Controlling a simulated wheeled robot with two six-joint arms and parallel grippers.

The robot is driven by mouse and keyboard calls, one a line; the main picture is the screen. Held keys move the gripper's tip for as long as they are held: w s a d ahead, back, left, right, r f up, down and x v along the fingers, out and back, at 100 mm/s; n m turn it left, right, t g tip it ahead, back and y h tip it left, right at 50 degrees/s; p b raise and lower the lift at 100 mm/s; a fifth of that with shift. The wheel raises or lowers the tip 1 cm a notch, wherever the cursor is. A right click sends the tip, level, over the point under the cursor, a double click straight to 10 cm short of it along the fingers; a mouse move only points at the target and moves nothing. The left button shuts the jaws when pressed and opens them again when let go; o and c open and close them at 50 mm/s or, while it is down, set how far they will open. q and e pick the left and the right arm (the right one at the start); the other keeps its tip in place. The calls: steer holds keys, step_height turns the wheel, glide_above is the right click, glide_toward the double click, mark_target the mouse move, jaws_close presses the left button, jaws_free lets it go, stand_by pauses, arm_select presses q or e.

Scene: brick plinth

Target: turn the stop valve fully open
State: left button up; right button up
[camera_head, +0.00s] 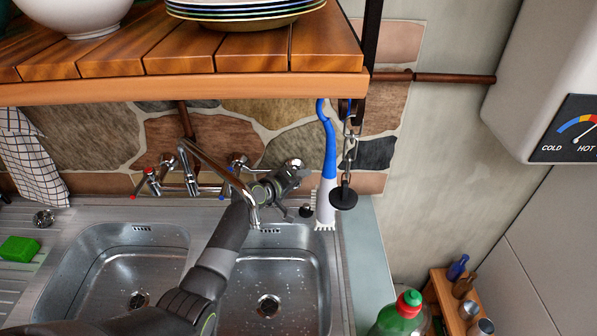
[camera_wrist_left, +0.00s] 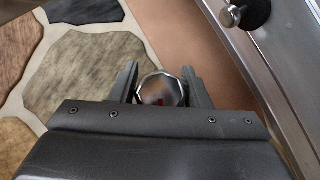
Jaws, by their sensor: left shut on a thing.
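The stop valve's faceted chrome knob (camera_head: 294,163) is low on the stone wall, right of the taps in the head view. In the left wrist view the knob (camera_wrist_left: 157,88) sits between the two fingers and shows a small red mark. My left gripper (camera_head: 287,174) comes from below and is shut on the knob; it also shows in the left wrist view (camera_wrist_left: 160,82). The valve body behind the knob is mostly hidden. My right gripper is not in view.
A chrome mixer tap (camera_head: 215,172) is close left of the gripper. A blue-handled brush (camera_head: 328,160) and a black plug (camera_head: 343,196) on a chain hang close right. A wooden shelf (camera_head: 190,88) with dishes juts out above. The double sink (camera_head: 255,278) lies below.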

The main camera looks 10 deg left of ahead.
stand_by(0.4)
arm_select(q)
steer(key=o, duration=0.9)
steer(key=shift+f, duration=0.1)
